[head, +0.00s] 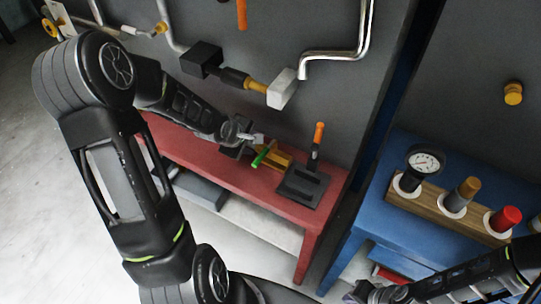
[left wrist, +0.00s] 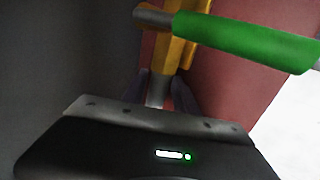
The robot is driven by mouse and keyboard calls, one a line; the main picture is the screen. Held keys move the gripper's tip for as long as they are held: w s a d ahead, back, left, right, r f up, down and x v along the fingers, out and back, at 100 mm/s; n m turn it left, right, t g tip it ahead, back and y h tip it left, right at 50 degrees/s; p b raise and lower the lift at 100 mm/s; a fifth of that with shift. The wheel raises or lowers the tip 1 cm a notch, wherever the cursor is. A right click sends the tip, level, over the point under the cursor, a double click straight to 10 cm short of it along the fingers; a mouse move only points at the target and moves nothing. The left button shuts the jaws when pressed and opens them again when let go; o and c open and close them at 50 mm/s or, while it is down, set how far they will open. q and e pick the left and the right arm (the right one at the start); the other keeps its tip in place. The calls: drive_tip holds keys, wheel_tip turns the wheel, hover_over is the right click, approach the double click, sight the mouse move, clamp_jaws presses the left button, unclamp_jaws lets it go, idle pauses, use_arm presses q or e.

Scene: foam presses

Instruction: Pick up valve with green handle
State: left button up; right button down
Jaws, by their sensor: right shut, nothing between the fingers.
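The valve has a yellow body (head: 278,160) and a green handle (head: 262,157), and lies on the red table (head: 215,160). In the left wrist view the green handle (left wrist: 245,42) crosses the upper right, the yellow body (left wrist: 178,45) behind it, with a grey metal end below. My left gripper (head: 250,140) is at the valve's left side. Its dark fingers (left wrist: 160,95) stand apart on either side of the grey end; whether they press on it is unclear. My right gripper (head: 362,292) is shut and empty at the bottom, away from the valve.
A dark block with an orange-tipped lever (head: 318,140) stands right of the valve. Pipes (head: 340,72) run along the grey wall behind. A blue table (head: 400,150) at right bears a wooden holder (head: 430,205) with a gauge and coloured fittings. The red table's front edge is clear.

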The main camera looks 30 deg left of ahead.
use_arm(q)
drive_tip(key=shift+c, duration=0.3)
clamp_jaws()
idle(0.5)
drive_tip(key=shift+r, duration=0.1)
idle(0.9)
